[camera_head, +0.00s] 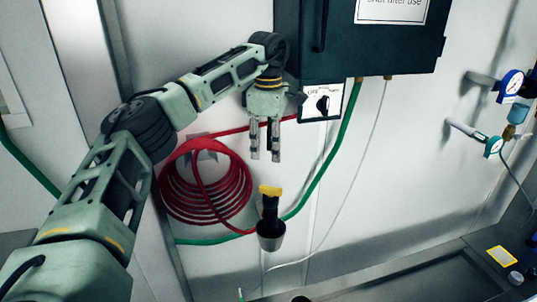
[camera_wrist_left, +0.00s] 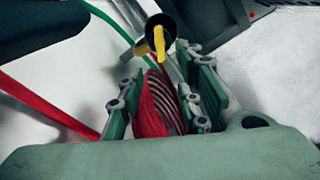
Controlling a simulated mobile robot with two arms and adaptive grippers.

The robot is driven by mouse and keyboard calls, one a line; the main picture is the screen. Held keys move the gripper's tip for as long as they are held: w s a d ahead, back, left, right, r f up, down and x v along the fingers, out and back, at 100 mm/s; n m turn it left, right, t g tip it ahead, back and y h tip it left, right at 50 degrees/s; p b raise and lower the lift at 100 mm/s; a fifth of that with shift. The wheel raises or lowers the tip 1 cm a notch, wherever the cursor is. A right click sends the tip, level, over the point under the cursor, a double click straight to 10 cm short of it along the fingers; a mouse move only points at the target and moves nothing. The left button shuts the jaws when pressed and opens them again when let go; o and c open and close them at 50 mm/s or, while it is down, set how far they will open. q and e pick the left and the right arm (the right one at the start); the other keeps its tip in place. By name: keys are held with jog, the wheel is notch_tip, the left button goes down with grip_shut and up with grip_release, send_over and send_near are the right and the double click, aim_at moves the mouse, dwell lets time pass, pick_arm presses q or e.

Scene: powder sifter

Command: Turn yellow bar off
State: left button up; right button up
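The yellow bar (camera_head: 270,190) sits on top of a black fitting (camera_head: 269,207) that goes down into a grey cup (camera_head: 270,236) on the wall. My left gripper (camera_head: 265,158) points down above the yellow bar and is apart from it. Its two fingers are spread, with nothing between them. In the left wrist view, the yellow bar (camera_wrist_left: 160,44) shows beyond the gap of my left gripper (camera_wrist_left: 161,76), in front of a dark round part. I cannot tell which position the bar is turned to. My right gripper is not in view.
A coiled red hose (camera_head: 205,183) hangs on the wall to the left. A green hose (camera_head: 327,170) runs behind the fitting. A dark cabinet (camera_head: 385,55) and a small switch plate (camera_head: 322,103) are close to my left wrist. Gauges (camera_head: 511,82) are at the right.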

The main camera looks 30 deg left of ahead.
pick_arm(q)
jog(key=b, duration=0.2)
send_over(271, 188)
notch_tip(271, 188, down, 5)
jog(key=shift+a, duration=0.1)
jog(key=shift+w+f+p, duration=0.15)
jog(key=shift+f+p, duration=0.05)
jog(key=shift+p, duration=0.15)
notch_tip(271, 188, down, 6)
jog(key=p, duration=0.2)
jog(key=shift+r+p, duration=0.15)
jog(key=shift+p, duration=0.2)
jog(key=shift+f, duration=0.75)
grip_shut()
